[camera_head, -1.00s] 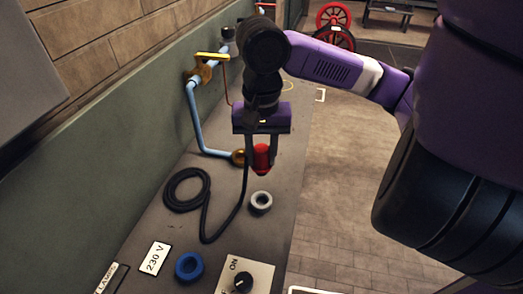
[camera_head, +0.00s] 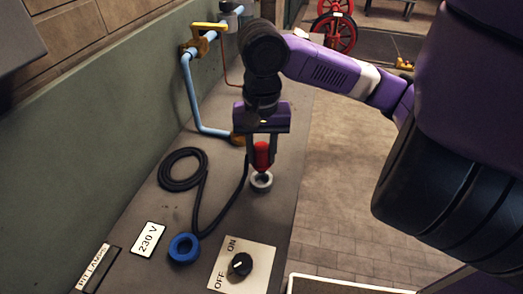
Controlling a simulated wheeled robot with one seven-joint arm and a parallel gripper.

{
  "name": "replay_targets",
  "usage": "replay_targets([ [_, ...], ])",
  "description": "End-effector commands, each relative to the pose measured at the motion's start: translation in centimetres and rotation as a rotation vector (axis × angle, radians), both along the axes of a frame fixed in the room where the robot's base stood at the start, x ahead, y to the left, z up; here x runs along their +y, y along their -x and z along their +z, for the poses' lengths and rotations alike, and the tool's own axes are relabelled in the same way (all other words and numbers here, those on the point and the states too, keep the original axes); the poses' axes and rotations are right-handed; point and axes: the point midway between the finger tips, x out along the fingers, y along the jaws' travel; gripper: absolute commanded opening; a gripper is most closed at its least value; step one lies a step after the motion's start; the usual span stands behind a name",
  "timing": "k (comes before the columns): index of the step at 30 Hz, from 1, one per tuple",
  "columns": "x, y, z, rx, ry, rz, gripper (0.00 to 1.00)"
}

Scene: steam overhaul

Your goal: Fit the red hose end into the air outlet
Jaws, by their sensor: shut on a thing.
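The red hose end (camera_head: 262,156) is held between the fingers of my gripper (camera_head: 262,158), pointing down. A black hose (camera_head: 205,215) runs from near the gripper to a coil on the bench. Directly below the red end is a grey ring-shaped socket (camera_head: 261,182) on the bench top. The red tip overlaps the far part of its rim in the picture; I cannot tell if it touches or enters. A brass fitting (camera_head: 238,139) ends the light blue pipe, behind and left of my gripper. No label shows which of these is the air outlet.
A blue ring socket (camera_head: 184,248) sits nearer, beside a "230 V" plate (camera_head: 148,239). An ON/OFF switch plate (camera_head: 262,258) is at the front. The green wall (camera_head: 110,150) borders the bench (camera_head: 228,212) on the left. Free floor lies right.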

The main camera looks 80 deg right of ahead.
Motion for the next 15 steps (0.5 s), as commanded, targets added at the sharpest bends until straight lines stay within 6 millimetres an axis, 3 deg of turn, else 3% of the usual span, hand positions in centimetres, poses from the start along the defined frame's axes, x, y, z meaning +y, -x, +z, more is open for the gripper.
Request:
replay_targets([
  [5,-0.4,-0.3,0.1,0.0,0.0,-0.001,0.0],
  [15,-3.5,-2.2,0.1,0.0,0.0,-0.001,0.0],
])
